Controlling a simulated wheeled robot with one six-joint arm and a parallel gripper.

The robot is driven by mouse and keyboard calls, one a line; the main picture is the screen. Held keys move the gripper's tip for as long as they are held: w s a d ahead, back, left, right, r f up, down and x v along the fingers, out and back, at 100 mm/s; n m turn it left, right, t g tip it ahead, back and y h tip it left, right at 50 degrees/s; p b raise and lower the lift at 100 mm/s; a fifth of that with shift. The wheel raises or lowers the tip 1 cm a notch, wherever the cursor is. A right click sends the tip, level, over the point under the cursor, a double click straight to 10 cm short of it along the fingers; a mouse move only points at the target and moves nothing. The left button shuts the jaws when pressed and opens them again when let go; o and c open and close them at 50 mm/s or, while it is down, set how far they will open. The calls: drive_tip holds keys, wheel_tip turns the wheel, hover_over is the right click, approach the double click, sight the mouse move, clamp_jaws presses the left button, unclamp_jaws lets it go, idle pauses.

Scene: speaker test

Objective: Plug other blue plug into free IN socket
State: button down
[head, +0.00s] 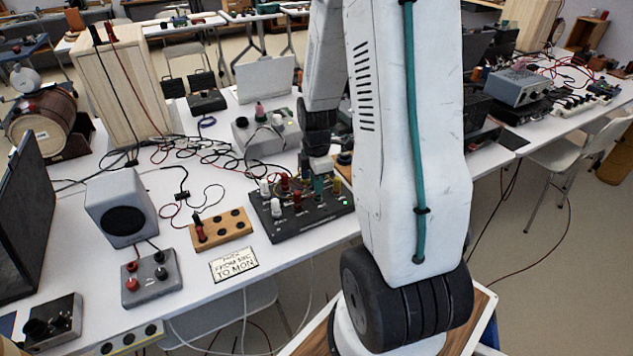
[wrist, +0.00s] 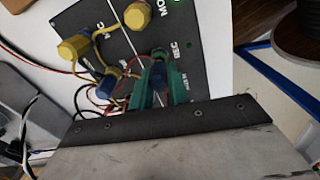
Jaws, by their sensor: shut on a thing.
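The black socket panel (head: 300,222) lies on the white table and holds white, red and yellow plugs; it also shows in the wrist view (wrist: 200,25). My gripper (head: 319,172) points down over the panel's right part. In the wrist view its green fingers (wrist: 157,85) are shut on a dark blue plug (wrist: 158,72). The plug's tip is at the panel face; I cannot tell whether it sits in a socket. Another blue plug (wrist: 106,87) is to the left of the fingers, beside yellow leads.
Yellow plugs (wrist: 75,47) stand close by on the panel. A wooden block (head: 222,230) with a red plug, a grey speaker (head: 122,207) and a grey box (head: 151,277) are to the left. A grey device (head: 266,134) stands behind, with loose cables around.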

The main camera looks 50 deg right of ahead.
drive_tip(key=shift+f, duration=0.8)
drive_tip(key=c, duration=1.3)
unclamp_jaws()
drive_tip(key=shift+r, duration=3.7)
